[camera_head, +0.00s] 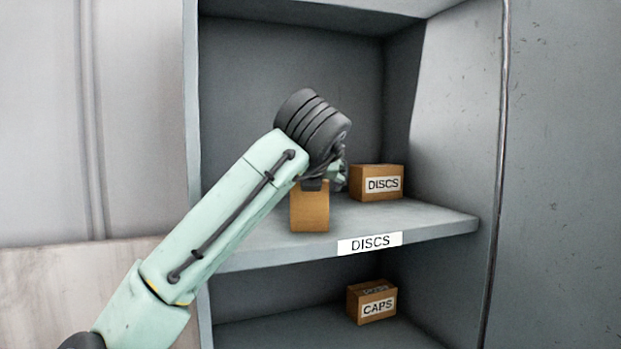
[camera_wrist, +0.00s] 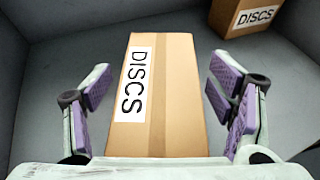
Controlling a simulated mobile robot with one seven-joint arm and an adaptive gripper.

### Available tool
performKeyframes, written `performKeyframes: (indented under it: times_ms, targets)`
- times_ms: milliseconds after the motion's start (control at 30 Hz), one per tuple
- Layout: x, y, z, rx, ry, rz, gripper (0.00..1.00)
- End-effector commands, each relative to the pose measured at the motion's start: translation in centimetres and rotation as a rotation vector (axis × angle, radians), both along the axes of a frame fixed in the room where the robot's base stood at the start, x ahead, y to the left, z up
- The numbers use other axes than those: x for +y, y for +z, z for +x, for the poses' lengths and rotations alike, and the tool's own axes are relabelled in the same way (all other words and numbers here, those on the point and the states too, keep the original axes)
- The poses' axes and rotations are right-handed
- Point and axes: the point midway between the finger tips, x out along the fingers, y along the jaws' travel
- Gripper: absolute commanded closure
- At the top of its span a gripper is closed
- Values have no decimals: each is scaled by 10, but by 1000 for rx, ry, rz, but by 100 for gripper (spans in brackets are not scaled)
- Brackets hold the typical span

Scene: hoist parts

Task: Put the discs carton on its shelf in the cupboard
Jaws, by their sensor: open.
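A brown discs carton (camera_head: 310,211) stands on the upper cupboard shelf (camera_head: 440,223), which has a DISCS label on its front edge. My gripper (camera_head: 325,180) is just above and around the top of this carton in the head view. In the wrist view the carton (camera_wrist: 165,100) with its white DISCS label lies between the two purple-padded fingers of my gripper (camera_wrist: 160,95). The fingers are spread, with a gap on each side of the carton. The carton's underside is hidden in the wrist view, but in the head view it appears to rest on the shelf.
Another DISCS carton (camera_head: 376,183) stands on the same shelf to the right and further back; it also shows in the wrist view (camera_wrist: 246,17). A CAPS carton (camera_head: 371,302) stands on the shelf below. The cupboard's side walls bound the shelf; its right front is clear.

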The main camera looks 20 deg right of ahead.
Motion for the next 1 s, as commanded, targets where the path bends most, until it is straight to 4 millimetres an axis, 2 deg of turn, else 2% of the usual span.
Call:
performKeyframes:
  times_ms: [267,333,800,1000]
  targets:
    - [0,4,0,-1,0,0,24]
    - [2,5,-6,-2,0,-1,24]
    - [30,40,-87,-3,0,-1,24]
    - [36,47,-103,-1,0,0,24]
